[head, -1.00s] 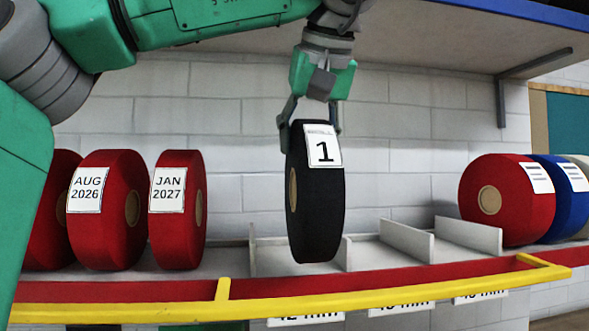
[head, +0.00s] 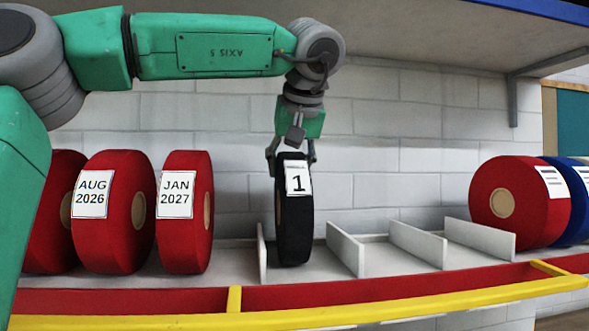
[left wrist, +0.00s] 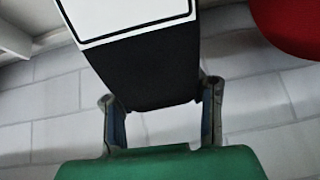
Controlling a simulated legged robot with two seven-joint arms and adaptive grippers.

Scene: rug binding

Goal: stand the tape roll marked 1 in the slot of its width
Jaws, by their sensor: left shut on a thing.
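The black tape roll marked 1 (head: 294,218) is upright in the head view, with its white label facing me. My left gripper (head: 291,158) is shut on its top edge from above. The roll is between the first divider (head: 262,255) and the second divider (head: 345,249), nearer the first. Its lower end is at about shelf level; I cannot tell whether it touches the shelf. In the left wrist view, the black roll (left wrist: 150,75) is between the two fingers (left wrist: 162,122). My right gripper is not in view.
Red rolls dated AUG 2026 (head: 115,225) and JAN 2027 (head: 184,228) stand left of the dividers. Another red roll (head: 525,205) and a blue roll (head: 572,185) stand at the right. More dividers (head: 418,242) bound empty slots. A yellow rail (head: 380,311) runs along the front.

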